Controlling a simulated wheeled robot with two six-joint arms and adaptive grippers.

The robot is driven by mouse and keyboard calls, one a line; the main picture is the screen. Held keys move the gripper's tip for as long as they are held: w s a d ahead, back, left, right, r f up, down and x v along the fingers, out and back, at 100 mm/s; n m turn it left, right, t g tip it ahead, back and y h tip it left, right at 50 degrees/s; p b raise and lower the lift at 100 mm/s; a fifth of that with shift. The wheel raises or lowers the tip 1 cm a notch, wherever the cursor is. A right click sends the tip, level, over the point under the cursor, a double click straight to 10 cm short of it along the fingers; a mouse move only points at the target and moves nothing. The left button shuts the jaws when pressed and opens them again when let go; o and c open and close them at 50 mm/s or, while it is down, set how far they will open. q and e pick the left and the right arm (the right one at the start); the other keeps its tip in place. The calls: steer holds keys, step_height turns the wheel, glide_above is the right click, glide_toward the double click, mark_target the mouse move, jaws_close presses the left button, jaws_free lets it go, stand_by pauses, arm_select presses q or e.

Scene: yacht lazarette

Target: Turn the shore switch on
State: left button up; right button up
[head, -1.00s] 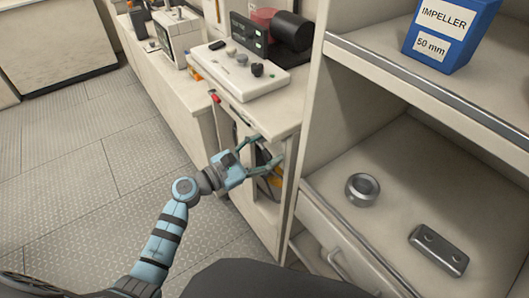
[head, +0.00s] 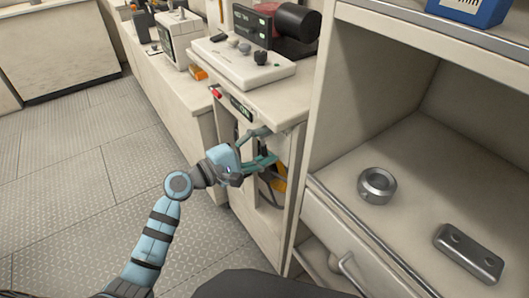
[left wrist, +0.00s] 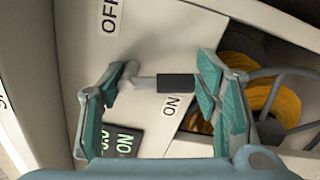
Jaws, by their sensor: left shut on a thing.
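The shore switch shows in the left wrist view as a lever with a pale metal shaft and a black grip (left wrist: 177,83). It lies across the picture between the two fingers of my left gripper (left wrist: 165,82), which is shut on it. The black grip is just above the ON label (left wrist: 171,105); the OFF label (left wrist: 111,16) is higher up. A dark display (left wrist: 122,142) at the lower left reads ON in green. In the head view my left gripper (head: 268,146) reaches into the front of the cabinet under the counter, where the lever is hidden. My right gripper is not in view.
A yellow coiled cable (left wrist: 262,98) hangs beside the switch. Above is a counter with a white control panel (head: 243,66). On the right, a shelf holds a metal ring (head: 377,186) and a metal block (head: 468,254). A blue box (head: 470,10) is above. The floor at left is clear.

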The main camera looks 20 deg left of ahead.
arm_select(q)
steer(key=shift+a+f+m+b, duration=0.1)
steer(key=shift+f+m+b, duration=0.35)
steer(key=shift+m, duration=0.35)
steer(key=shift+w+a+m+b, duration=0.15)
steer(key=shift+m+b, duration=0.35)
steer(key=shift+m, duration=0.2)
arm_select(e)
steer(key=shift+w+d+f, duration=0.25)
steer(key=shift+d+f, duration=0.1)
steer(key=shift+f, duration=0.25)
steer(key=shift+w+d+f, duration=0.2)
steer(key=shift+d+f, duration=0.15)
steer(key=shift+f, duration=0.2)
arm_select(q)
steer(key=shift+r, duration=0.1)
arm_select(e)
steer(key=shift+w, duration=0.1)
arm_select(q)
steer(key=o, duration=1.1)
steer(key=shift+o, duration=0.2)
steer(key=shift+w+r, duration=0.1)
